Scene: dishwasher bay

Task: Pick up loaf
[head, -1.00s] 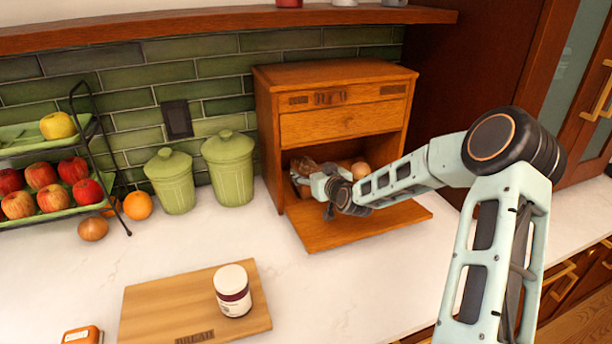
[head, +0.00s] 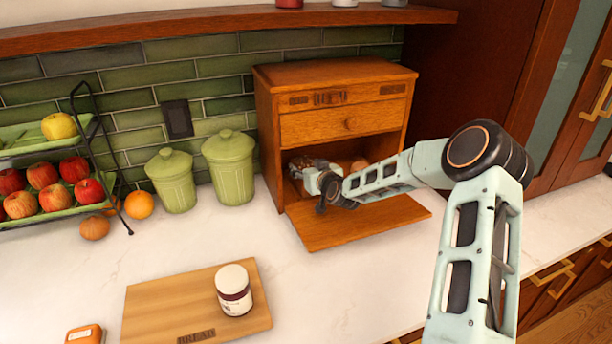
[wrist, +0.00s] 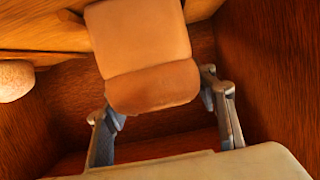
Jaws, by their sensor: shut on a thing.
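The loaf (wrist: 140,45) is tan with a browner end face and fills the upper middle of the wrist view. My gripper (wrist: 160,98) has one finger on each side of the loaf's near end and is shut on it. In the head view my gripper (head: 306,168) is inside the open lower compartment of the wooden bread box (head: 293,120). The loaf is mostly hidden there by the gripper and the shadow.
A pale round item (wrist: 15,80) lies to the left of the loaf in the wrist view. The box's lowered door (head: 350,228) lies in front. Green canisters (head: 230,170) stand left of the box. A jar (head: 233,290) stands on a cutting board (head: 150,310).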

